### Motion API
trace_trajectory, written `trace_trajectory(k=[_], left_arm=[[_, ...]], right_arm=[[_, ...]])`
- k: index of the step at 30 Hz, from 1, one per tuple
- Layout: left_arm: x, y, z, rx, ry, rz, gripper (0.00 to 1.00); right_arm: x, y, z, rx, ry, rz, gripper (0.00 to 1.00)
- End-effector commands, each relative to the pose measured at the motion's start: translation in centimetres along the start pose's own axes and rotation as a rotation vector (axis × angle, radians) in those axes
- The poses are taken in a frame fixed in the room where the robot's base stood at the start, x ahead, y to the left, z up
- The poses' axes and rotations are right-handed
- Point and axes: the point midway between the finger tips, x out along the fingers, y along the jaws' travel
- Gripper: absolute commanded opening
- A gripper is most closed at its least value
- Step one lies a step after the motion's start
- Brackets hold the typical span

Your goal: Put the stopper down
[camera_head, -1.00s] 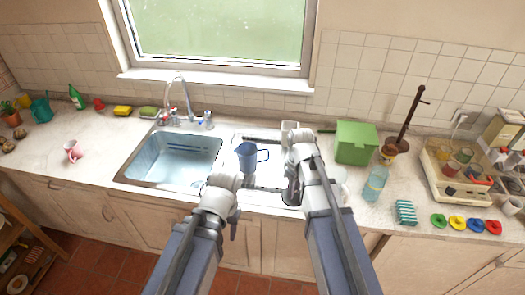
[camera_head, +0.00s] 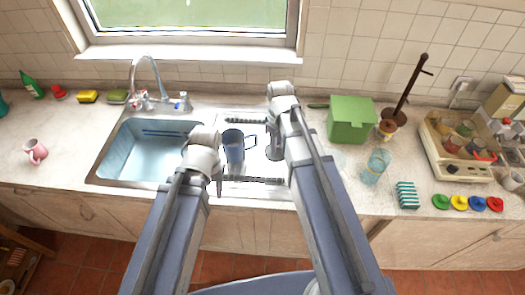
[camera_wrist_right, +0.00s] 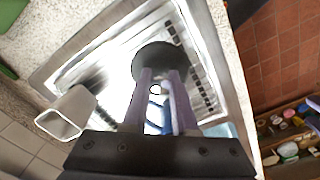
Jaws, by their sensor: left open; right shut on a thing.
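The stopper looks like a dark round disc (camera_wrist_right: 153,60) in the right wrist view. My right gripper (camera_wrist_right: 160,78) is shut on it above the metal drainboard (camera_wrist_right: 105,75). In the head view my right gripper (camera_head: 274,150) is a dark shape over the right part of the drainboard, partly covered by my arm; the stopper cannot be told apart there. My left gripper (camera_head: 219,183) is open and empty near the divide between basin and drainboard. Whether the stopper touches the metal is unclear.
A blue mug (camera_head: 234,150) stands on the drainboard between my grippers. The sink basin (camera_head: 145,150) is left. A green box (camera_head: 351,119), clear jar (camera_head: 376,167) and striped sponge (camera_head: 407,195) are right.

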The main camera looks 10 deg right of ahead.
Motion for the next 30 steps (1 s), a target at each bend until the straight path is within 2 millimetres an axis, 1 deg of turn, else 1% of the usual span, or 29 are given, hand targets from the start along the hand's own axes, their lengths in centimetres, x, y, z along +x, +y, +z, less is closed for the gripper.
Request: trace_trajectory(k=[1, 10, 12, 17, 20, 27, 30], left_arm=[[0.9, 0.1, -0.1, 0.001, 0.0, 0.0, 0.47], [5.5, 0.5, -0.3, 0.007, 0.0, -0.001, 0.47], [5.9, 0.5, -0.4, 0.006, 0.0, -0.001, 0.47], [5.8, 0.5, -0.4, 0.006, 0.0, -0.001, 0.47], [6.2, 0.6, -0.4, 0.006, 0.0, -0.001, 0.47], [9.1, 0.8, -0.6, 0.005, 0.0, -0.001, 0.47], [9.7, 0.9, -0.6, 0.004, 0.0, -0.001, 0.47]], right_arm=[[1.0, 0.0, 0.0, 0.0, 0.0, 0.0, 0.0], [5.5, 0.0, 0.0, 0.0, 0.0, 0.0, 0.0], [6.0, 0.0, 0.0, 0.0, 0.0, 0.0, 0.0], [5.8, 0.0, 0.0, 0.0, 0.0, 0.0, 0.0], [6.2, 0.0, 0.0, 0.0, 0.0, 0.0, 0.0], [9.1, 0.0, 0.0, 0.0, 0.0, 0.0, 0.0], [9.8, 0.0, 0.0, 0.0, 0.0, 0.0, 0.0]])
